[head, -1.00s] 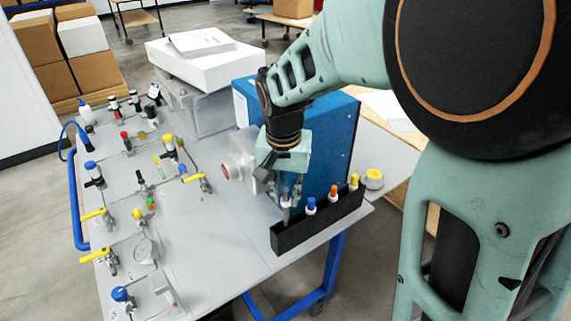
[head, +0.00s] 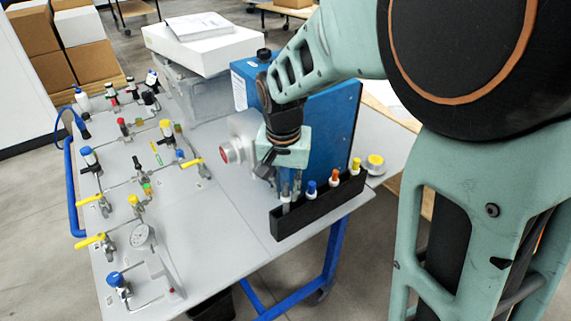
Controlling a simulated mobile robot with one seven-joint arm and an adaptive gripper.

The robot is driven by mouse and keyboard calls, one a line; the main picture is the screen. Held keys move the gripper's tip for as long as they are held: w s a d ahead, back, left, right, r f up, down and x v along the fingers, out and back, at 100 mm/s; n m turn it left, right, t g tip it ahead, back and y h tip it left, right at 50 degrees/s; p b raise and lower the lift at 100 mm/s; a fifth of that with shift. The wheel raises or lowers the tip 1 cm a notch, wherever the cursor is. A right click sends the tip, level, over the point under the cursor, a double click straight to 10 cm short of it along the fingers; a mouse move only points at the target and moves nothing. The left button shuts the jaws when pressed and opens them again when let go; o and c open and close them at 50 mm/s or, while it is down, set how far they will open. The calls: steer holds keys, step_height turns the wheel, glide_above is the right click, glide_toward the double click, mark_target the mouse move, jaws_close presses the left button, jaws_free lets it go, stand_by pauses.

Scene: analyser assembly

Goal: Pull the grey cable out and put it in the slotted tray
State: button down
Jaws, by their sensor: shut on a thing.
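The black slotted tray (head: 318,212) stands along the right edge of the grey work table. Blue-, orange- and yellow-topped pieces stand upright in it. My gripper (head: 290,186) points down above the tray's left end, in front of the blue box. Its fingers are shut on a slim grey piece, which looks like the grey cable's end (head: 286,196). This piece is at the tray's left end, beside the blue-topped one. My fingers partly hide it, and I cannot tell how deep it sits in the slot.
The blue box (head: 335,125) stands close behind my gripper. Valves and a gauge (head: 142,236) cover the table's left half. A yellow-topped round piece (head: 375,163) is by the tray's right end. The front middle is clear.

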steer(key=shift+f+b, duration=1.25)
steer(key=shift+f, duration=0.55)
steer(key=c, duration=1.7)
jaws_free()
steer(key=shift+r, duration=0.15)
step_height(320, 180, up, 7)
steer(key=p, duration=0.5)
steer(key=shift+p, duration=0.3)
